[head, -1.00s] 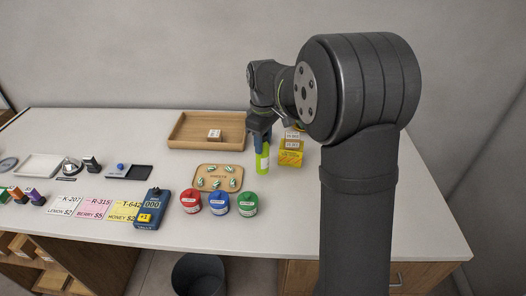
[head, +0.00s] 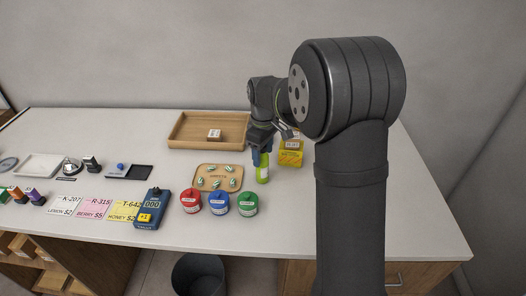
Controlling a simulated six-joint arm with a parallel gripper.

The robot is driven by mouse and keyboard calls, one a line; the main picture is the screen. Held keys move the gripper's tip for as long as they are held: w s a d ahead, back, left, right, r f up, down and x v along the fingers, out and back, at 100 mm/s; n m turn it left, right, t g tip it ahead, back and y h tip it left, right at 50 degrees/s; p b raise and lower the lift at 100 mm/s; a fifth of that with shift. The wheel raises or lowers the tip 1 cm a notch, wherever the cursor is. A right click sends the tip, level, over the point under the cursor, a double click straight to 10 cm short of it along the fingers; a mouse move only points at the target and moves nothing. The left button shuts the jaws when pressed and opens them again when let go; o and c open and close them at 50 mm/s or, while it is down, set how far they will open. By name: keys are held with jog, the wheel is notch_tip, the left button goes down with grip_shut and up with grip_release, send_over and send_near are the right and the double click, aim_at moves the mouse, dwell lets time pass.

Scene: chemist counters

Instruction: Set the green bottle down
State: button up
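The green bottle (head: 263,174) is upright on or just above the white counter, right of the small wooden tray of sweets. Whether its base touches the counter I cannot tell.
A yellow box (head: 291,156) stands close to the right of the bottle. The sweets tray (head: 199,171) is close on its left. Red (head: 191,203), blue (head: 219,205) and green (head: 247,205) lidded jars stand in front. A large wooden tray (head: 184,145) lies behind. Clear counter lies to the front right.

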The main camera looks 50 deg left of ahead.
notch_tip(320, 180, up, 12)
jog(key=shift+r, duration=0.2)
dwell(0.4)
jog(key=shift+f, duration=0.1)
jog(key=shift+f, duration=4.15)
jog(key=shift+f, duration=0.15)
